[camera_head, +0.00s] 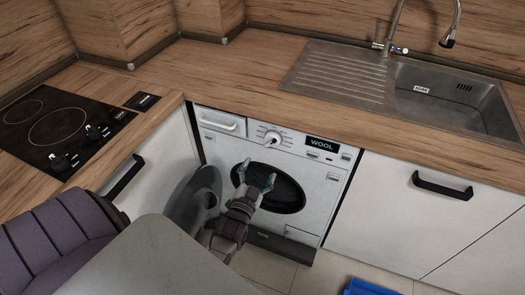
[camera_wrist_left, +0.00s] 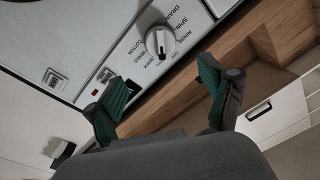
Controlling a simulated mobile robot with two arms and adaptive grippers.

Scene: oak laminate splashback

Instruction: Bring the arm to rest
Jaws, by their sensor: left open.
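My left gripper (camera_head: 256,177) is open in front of the washing machine (camera_head: 222,150), over its dark drum opening (camera_head: 290,192) in the head view. Nothing shows between its fingers. In the left wrist view its two green-padded fingers (camera_wrist_left: 165,88) are spread apart, with the machine's panel and dial (camera_wrist_left: 160,41) beyond them. The machine's round door (camera_head: 188,203) stands swung open to the left of the gripper, and my arm partly hides it. My right gripper does not show.
The oak worktop (camera_head: 230,75) runs above the machine, with a hob (camera_head: 50,122) at left and a steel sink (camera_head: 455,95) at right. Cupboards with black handles (camera_head: 442,186) flank the machine. A blue object (camera_head: 368,288) is cut off at the bottom edge.

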